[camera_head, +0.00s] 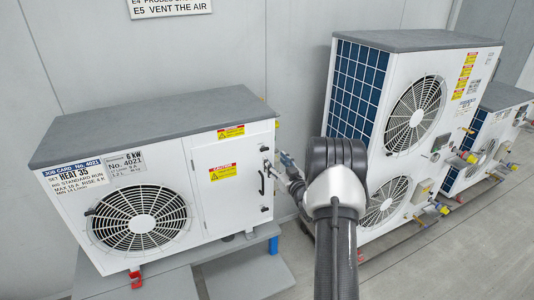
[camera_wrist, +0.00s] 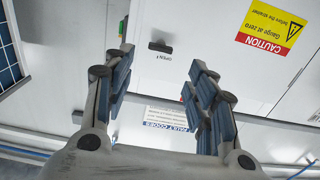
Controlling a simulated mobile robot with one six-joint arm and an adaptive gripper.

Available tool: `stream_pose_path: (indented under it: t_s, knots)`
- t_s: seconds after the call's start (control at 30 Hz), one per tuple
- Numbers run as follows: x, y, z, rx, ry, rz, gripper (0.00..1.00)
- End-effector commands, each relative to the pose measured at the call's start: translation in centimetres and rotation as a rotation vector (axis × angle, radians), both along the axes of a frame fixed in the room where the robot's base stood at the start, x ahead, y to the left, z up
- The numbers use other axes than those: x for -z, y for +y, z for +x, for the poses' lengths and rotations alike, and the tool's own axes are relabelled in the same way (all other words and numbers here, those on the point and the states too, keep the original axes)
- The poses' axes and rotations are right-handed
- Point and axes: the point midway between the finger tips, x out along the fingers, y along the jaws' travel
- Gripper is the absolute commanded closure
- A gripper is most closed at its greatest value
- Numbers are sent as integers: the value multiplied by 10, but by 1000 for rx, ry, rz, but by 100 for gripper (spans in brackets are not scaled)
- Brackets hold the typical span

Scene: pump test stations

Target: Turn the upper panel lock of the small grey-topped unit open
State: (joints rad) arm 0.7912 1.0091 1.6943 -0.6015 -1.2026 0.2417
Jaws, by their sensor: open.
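The small grey-topped unit (camera_head: 150,120) stands at the left in the head view, white with a round fan at its front. In the wrist view its white panel appears upside down, with a small black lock (camera_wrist: 160,47) near the top middle, its bar lying roughly crosswise in the picture. An inverted "OPEN" mark is printed just below it. My gripper (camera_wrist: 160,85) is open and empty, its two fingers apart, with the lock showing beyond the gap between them. In the head view my gripper (camera_head: 287,162) is beside the unit's right side; no contact can be made out.
A yellow and red caution label (camera_wrist: 270,27) is at the upper right in the wrist view. A large two-fan unit (camera_head: 410,120) stands to the right in the head view. A grey platform (camera_head: 190,285) is under the small unit. Grey floor (camera_head: 470,240) lies at the right.

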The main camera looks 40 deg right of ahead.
Motion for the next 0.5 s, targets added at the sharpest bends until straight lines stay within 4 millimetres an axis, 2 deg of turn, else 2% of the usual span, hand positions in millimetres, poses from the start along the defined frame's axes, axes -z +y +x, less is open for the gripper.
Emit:
stream_pose_path:
  t_s: [0.1, 0.23, 0.5]
  knots:
    - [1, -5, 26, -2, -1, -1, 48]
    - [1, -11, 49, -1, -1, 0, 48]
    - [0, -17, 72, 1, 1, 1, 48]
